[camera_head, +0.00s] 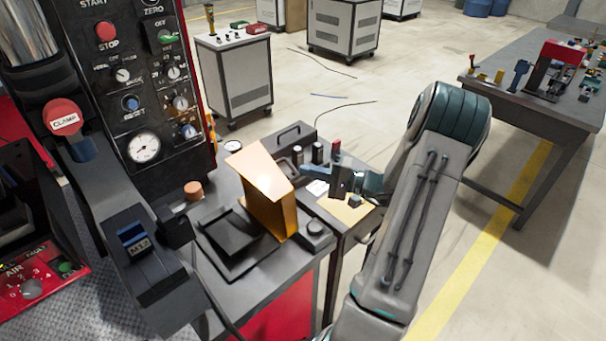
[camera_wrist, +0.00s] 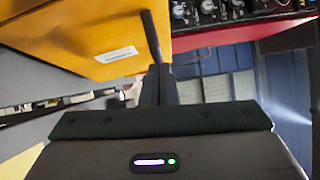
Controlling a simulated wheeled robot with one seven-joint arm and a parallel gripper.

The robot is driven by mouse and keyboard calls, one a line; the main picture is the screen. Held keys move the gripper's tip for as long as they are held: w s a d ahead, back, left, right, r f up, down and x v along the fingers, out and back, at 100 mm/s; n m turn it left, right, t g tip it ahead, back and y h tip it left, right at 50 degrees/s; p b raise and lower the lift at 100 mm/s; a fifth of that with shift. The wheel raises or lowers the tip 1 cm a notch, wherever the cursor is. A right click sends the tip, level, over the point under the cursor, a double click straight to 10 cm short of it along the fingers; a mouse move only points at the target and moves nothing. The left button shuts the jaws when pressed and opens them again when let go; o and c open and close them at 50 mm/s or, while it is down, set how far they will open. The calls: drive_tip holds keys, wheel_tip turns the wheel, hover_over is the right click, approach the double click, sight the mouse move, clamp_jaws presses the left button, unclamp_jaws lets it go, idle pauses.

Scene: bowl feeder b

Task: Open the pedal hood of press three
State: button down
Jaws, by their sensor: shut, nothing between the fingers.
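The pedal hood (camera_head: 266,192) is a yellow-orange sheet-metal box. It stands steeply raised over a black pedal base (camera_head: 237,236), and the flat black pedal plate to its left is uncovered. My gripper (camera_head: 318,172) is shut and empty, just right of the hood in the head view. In the wrist view my gripper fingers (camera_wrist: 160,86) are together, close beside the hood's yellow panel (camera_wrist: 85,38), which bears a white label. A thin dark rod (camera_wrist: 152,36) runs up along the panel's edge; I cannot tell whether it touches the fingers.
A press control panel (camera_head: 140,80) with gauges, knobs and a red stop button stands at left. Small items crowd the bench behind the hood. A side table (camera_head: 545,95) with tools stands at right. Open floor lies between.

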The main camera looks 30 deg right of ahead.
drive_tip(key=w+d+b+v, duration=0.2)
drive_tip(key=b+v, duration=0.1)
drive_tip(key=v, duration=1)
drive_tip(key=shift+f, duration=0.15)
